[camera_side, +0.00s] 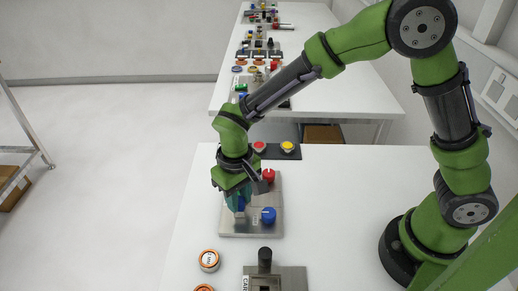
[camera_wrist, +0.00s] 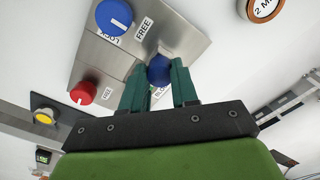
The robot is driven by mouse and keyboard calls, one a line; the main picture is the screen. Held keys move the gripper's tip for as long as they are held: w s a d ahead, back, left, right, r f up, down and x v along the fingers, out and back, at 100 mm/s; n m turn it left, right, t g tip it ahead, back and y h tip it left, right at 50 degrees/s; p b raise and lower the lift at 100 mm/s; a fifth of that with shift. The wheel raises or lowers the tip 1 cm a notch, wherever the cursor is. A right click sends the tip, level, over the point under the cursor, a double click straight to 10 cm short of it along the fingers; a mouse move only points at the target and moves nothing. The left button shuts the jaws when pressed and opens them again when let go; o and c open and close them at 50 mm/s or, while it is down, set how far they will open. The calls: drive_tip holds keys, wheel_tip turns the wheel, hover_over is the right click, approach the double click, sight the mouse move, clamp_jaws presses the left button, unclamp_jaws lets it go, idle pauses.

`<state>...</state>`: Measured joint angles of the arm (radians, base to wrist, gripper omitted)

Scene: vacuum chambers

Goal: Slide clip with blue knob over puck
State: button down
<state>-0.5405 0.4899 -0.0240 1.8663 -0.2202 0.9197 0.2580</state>
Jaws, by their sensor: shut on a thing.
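My gripper (camera_wrist: 157,80) has two teal fingers, shut on a small blue knob (camera_wrist: 158,68) that shows between their tips in the wrist view. In the side view my gripper (camera_side: 238,200) points down over the left part of a metal plate (camera_side: 251,229); a bit of blue shows between the fingers. The clip under the knob is mostly hidden, and I cannot tell its position against any puck. Two round orange-rimmed pucks, one nearer my plate (camera_side: 208,260) and one at the bottom edge (camera_side: 204,288), lie on the table.
A larger blue dial (camera_side: 268,215) and a red dial (camera_side: 268,175) stand on the plate right of my gripper. Behind are red and yellow buttons (camera_side: 287,146). A second metal fixture with a black knob (camera_side: 265,256) stands in front.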

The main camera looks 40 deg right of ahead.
sight(239, 198)
drive_tip(key=c, duration=1.2)
unclamp_jaws()
drive_tip(key=shift+w+d, duration=0.25)
drive_tip(key=o, duration=0.3)
drive_tip(key=shift+s, duration=0.1)
drive_tip(key=shift+o, duration=0.2)
drive_tip(key=shift+a, duration=0.1)
wheel_tip(239, 198, up, 17)
